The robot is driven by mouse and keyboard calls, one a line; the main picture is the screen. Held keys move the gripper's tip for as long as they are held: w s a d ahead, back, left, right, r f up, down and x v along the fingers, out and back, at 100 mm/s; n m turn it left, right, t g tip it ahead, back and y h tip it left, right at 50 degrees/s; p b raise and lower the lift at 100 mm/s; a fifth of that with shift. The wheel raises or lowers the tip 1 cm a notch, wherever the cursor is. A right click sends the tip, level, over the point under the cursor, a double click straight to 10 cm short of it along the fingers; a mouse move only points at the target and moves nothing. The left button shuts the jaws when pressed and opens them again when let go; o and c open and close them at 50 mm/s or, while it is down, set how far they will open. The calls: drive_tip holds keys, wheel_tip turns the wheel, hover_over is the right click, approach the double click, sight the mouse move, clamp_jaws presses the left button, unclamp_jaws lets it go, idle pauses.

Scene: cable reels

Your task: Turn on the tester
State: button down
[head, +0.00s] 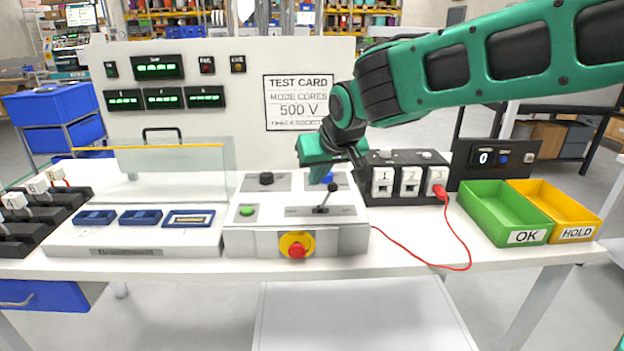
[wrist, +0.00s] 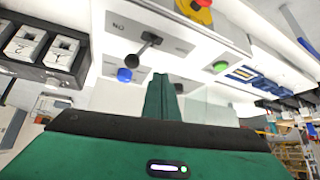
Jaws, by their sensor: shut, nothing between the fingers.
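The tester's control box (head: 340,240) stands mid-bench with a black-knobbed lever (head: 322,208), a blue button (head: 327,178), a black knob (head: 266,178) and a green button (head: 247,210). The lever stands tilted, its knob toward the upper right in the head view. In the wrist view the lever (wrist: 150,38) shows beside an upside-down "ON" label, with the blue button (wrist: 124,75) near it. My gripper (head: 322,180) hangs over the back right of the box, its fingers (wrist: 160,78) shut and empty. It is close to the blue button; contact cannot be told.
A red and yellow stop button (head: 297,245) is on the box front. A clear-shielded fixture (head: 140,240) stands left. Right are a socket block (head: 408,180) with a red cable, a green OK tray (head: 487,205) and a yellow HOLD tray (head: 570,215). Displays on the back panel are lit green.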

drive_tip(key=s+v, duration=0.1)
drive_tip(key=v, duration=1)
drive_tip(key=shift+s, duration=0.2)
